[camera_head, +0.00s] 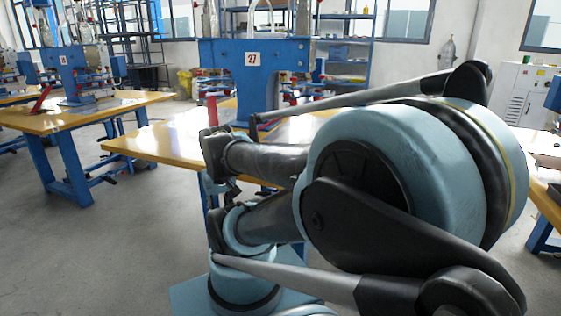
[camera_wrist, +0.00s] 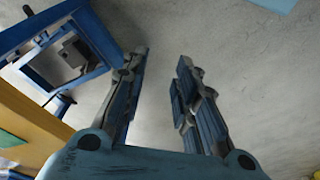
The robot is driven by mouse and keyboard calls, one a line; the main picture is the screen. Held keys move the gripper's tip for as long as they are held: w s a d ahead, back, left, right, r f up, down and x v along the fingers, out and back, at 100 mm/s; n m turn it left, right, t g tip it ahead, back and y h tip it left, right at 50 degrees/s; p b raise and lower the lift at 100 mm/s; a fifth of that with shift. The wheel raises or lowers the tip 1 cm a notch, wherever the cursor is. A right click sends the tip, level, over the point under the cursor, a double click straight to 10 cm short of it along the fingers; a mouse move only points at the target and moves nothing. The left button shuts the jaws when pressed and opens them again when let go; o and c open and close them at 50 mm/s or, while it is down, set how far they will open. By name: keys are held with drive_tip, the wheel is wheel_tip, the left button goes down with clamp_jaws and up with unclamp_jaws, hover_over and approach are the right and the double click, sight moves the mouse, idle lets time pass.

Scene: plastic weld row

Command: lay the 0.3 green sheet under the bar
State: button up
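The welding machine marked 27 (camera_head: 253,58) stands on a yellow-topped table (camera_head: 160,140) in the head view. It is a blue frame, and its lower middle and the bar are partly hidden by my arm. In the wrist view a small green patch (camera_wrist: 10,138) lies at the left edge on the yellow tabletop (camera_wrist: 38,122). It may be a green sheet; no number can be read. My gripper (camera_wrist: 162,58) is open and empty. It points down over bare grey floor, beside the table. In the head view I cannot make out its fingers.
A blue table frame (camera_wrist: 98,38) with a dark pedal-like block lies close left of my gripper in the wrist view. Another table (camera_head: 75,118) with a blue machine (camera_head: 75,70) stands at left. Open floor (camera_head: 110,240) lies between. A white cabinet (camera_head: 527,95) stands at back right.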

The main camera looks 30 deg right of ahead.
drive_tip(key=w+d+r+m+g, duration=0.1)
drive_tip(key=w+d+r+m, duration=0.4)
drive_tip(key=w+d+r, duration=0.9)
drive_tip(key=w+d+r+m, duration=0.1)
drive_tip(key=w+d+r, duration=0.1)
drive_tip(key=d, duration=0.3)
drive_tip(key=w+d+r+m, duration=0.2)
drive_tip(key=w+d, duration=0.1)
drive_tip(key=d, duration=0.2)
drive_tip(key=w+d+m+g, duration=0.1)
drive_tip(key=w+d+m, duration=0.1)
drive_tip(key=d, duration=1.3)
drive_tip(key=f, duration=1.1)
drive_tip(key=shift+w+a+f, duration=0.1)
drive_tip(key=shift+w+a, duration=0.05)
drive_tip(key=shift+w, duration=0.05)
drive_tip(key=shift+s+d+f, duration=0.1)
drive_tip(key=shift+d+f, duration=0.05)
drive_tip(key=shift+f, duration=1.2)
drive_tip(key=shift+d+f, duration=0.1)
drive_tip(key=shift+f, duration=1.25)
